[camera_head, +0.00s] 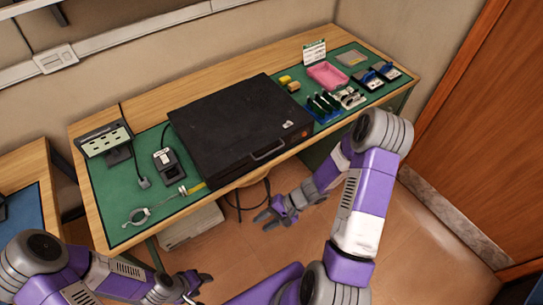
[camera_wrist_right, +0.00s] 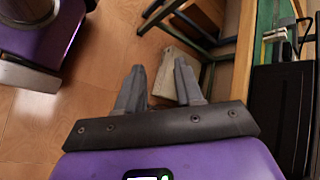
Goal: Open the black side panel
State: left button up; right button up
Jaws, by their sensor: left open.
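A flat black case with a side panel (camera_head: 235,125) lies on the green mat of the workbench in the head view. The case looks shut. Part of a black surface, likely the case, shows at the right edge of the right wrist view (camera_wrist_right: 285,110). My right gripper (camera_head: 262,217) is below and in front of the bench, apart from the case, its fingers spread and empty (camera_wrist_right: 159,66). My left gripper (camera_head: 200,286) is open and empty at the bottom left.
A pink tray (camera_head: 327,75) and several small tools are on the right. A pale box (camera_head: 190,226) stands under the bench.

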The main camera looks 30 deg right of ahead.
jog(key=w+d+r+m+t+b, duration=0.1)
jog(key=w+d+r+m+t, duration=0.1)
jog(key=w+d+r+t, duration=0.4)
jog(key=m+t+h+b, duration=0.1)
jog(key=m+t+h, duration=0.1)
jog(key=t, duration=0.4)
send_near(272, 152)
jog(key=x, duration=0.3)
jog(key=b+x, duration=0.1)
jog(key=x, duration=0.6)
jog(key=shift+w+f, duration=0.15)
grip_shut()
